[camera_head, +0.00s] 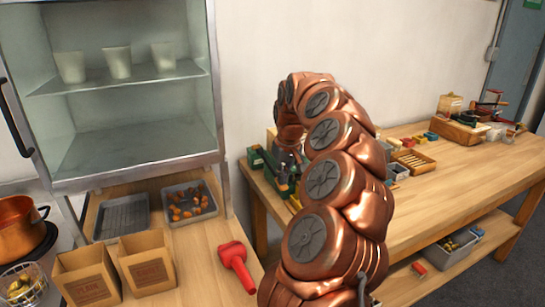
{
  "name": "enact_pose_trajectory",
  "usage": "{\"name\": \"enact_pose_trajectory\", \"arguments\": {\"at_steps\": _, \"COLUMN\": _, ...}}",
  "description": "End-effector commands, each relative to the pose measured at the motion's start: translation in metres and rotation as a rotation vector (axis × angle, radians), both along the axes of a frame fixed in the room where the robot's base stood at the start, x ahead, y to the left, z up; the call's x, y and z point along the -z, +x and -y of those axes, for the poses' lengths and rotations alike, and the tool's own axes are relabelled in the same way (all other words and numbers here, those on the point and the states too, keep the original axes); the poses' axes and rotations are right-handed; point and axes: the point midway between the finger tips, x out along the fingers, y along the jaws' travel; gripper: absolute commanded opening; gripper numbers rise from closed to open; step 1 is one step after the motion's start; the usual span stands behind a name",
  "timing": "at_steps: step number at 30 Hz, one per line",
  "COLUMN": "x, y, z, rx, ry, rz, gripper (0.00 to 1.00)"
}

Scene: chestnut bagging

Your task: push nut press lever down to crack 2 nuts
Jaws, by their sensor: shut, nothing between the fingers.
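My copper arm rises from the bottom and curls over at the middle. My gripper (289,160) is a small dark shape at its far end, above the wooden workbench (420,205). It is shut and appears empty, and is partly hidden by the arm. No nut press shows clearly, and the arm covers part of the bench. A small device with a reddish handle (490,97) stands at the bench's far right end, too small to identify surely. Several brown nuts (188,200) lie in a grey tray (211,212) at left. My gripper is well right of them.
A red tool (237,262) lies on the near counter beside two cardboard boxes (88,276). A glass cabinet (130,140) holds white cups. A copper pot (18,226) stands at far left. Green containers (258,160) lie near my gripper. Small boxes and trays crowd the bench's back.

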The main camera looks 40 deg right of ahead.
Motion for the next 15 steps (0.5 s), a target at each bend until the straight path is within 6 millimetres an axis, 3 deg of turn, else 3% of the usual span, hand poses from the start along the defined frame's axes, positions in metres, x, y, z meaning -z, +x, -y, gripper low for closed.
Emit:
{"name": "enact_pose_trajectory", "arguments": {"at_steps": 5, "x": -0.005, "y": 0.0, "z": 0.0, "rx": 0.0, "ry": 0.0, "rz": -0.001, "gripper": 0.0}}
{"name": "enact_pose_trajectory", "arguments": {"at_steps": 15, "x": -0.037, "y": 0.004, "z": 0.002, "rx": 0.002, "ry": -0.001, "rz": -0.001, "gripper": 0.0}}
